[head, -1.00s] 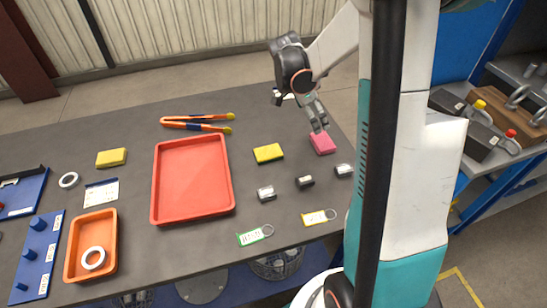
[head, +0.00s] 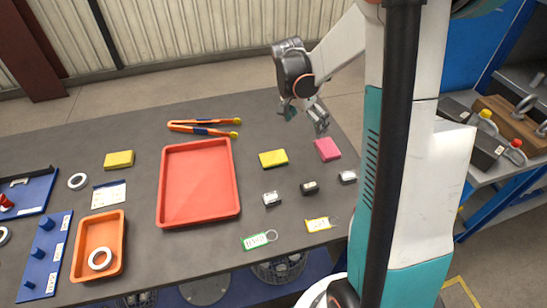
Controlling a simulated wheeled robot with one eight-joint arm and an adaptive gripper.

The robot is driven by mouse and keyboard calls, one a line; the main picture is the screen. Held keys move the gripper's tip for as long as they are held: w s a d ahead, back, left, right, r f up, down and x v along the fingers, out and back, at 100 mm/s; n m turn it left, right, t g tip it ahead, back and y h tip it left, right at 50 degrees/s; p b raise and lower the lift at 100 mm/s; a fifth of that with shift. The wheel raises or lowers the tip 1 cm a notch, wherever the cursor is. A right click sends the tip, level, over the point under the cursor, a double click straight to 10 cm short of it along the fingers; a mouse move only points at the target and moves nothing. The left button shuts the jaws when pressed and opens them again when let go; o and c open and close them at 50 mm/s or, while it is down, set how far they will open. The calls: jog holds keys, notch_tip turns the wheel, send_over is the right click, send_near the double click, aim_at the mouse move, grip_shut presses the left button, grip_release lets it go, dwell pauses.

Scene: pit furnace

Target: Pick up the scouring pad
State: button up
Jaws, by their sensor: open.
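Three small pads or sponges lie flat on the dark table: a pink pad (head: 327,149) at the right, a thin yellow-green pad (head: 273,158) near the middle, and a thicker yellow block (head: 119,160) at the left. I cannot tell for certain which is the scouring pad. My gripper (head: 305,117) is open and empty, above the far right part of the table. Its right finger shows just behind the pink pad in the picture, with a small gap between them. The yellow-green pad lies nearer and to the left of it.
A red tray (head: 162,198) lies mid-table, with orange-handled tongs (head: 204,128) behind it. Several small metal pieces (head: 309,188) and two key tags (head: 256,241) lie in front of the pads. An orange tray (head: 78,262) holds a white ring. Shelving stands at the right.

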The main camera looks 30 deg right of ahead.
jog(key=w+a+r+n+y+p, duration=0.2)
jog(key=a+n+y, duration=0.1)
jog(key=a+n, duration=0.65)
jog(key=n+b, duration=0.2)
jog(key=n, duration=0.1)
send_over(274, 157)
jog(key=shift+t, duration=0.3)
jog(key=f, duration=0.8)
jog(key=shift+s+f, duration=0.25)
jog(key=shift+s, duration=0.1)
jog(key=f+b, duration=0.1)
jog(key=f, duration=0.1)
jog(key=f+b, duration=0.1)
jog(key=f, duration=0.1)
jog(key=shift+w+f, duration=0.1)
jog(key=shift+w, duration=0.3)
jog(key=shift+f, duration=0.45)
jog(key=c, duration=1.1)
